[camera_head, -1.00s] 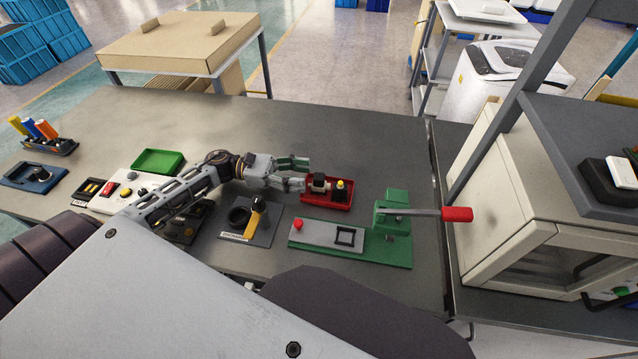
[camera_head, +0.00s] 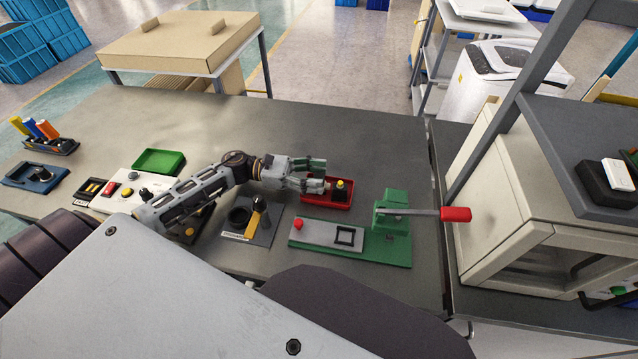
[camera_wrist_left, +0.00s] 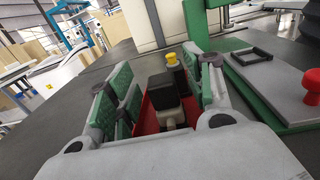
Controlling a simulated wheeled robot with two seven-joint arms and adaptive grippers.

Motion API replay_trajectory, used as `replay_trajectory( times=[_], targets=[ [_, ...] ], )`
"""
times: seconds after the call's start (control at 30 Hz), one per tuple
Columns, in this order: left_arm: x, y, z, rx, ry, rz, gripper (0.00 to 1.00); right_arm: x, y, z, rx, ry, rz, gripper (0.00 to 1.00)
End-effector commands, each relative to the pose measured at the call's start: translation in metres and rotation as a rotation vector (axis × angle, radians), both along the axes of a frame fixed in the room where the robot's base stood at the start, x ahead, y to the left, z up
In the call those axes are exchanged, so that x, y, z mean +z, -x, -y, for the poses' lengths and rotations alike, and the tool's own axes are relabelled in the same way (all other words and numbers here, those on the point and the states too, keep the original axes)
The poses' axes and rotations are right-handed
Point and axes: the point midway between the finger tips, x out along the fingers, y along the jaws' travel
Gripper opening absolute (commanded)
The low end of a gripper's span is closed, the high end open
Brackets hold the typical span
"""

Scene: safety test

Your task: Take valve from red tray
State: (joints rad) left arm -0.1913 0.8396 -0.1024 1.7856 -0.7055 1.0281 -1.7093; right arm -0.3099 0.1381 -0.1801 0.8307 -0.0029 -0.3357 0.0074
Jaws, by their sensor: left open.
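The red tray (camera_head: 343,205) lies on the grey table, left of the green lever press. The valve (camera_head: 341,190) sits in it, with a dark body and a yellow top. In the left wrist view, a black block on a pale base (camera_wrist_left: 165,92) stands in front of the yellow knob (camera_wrist_left: 171,58). My left gripper (camera_head: 316,175) is open at the tray's left end. Its green-padded fingers stand either side of the black block in the wrist view, with no clear grip. In the head view the fingers hide much of this block. My right gripper is not in view.
The green press (camera_head: 392,215) with a red-handled lever stands close on the right. A fixture with a yellow handle (camera_head: 256,215) is nearer me. A green tray (camera_head: 158,162) lies left. The table behind the red tray is clear.

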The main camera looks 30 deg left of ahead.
Motion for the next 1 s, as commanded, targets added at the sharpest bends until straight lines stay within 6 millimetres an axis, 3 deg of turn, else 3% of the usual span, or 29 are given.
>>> replay_trajectory(
  times=[0.07, 0.4, 0.77, 1.0],
  targets=[
    [0.000, 0.000, 0.000, 0.000, 0.000, 0.000, 0.44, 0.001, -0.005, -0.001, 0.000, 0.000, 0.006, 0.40],
    [0.000, 0.000, 0.000, 0.000, 0.000, 0.000, 0.01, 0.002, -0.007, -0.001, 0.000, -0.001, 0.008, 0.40],
    [0.004, 0.000, 0.000, 0.000, 0.000, 0.001, 0.00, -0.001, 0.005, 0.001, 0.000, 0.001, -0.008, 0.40],
    [0.025, 0.000, 0.000, -0.001, -0.001, 0.002, 0.00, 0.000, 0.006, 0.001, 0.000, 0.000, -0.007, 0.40]
  ],
)
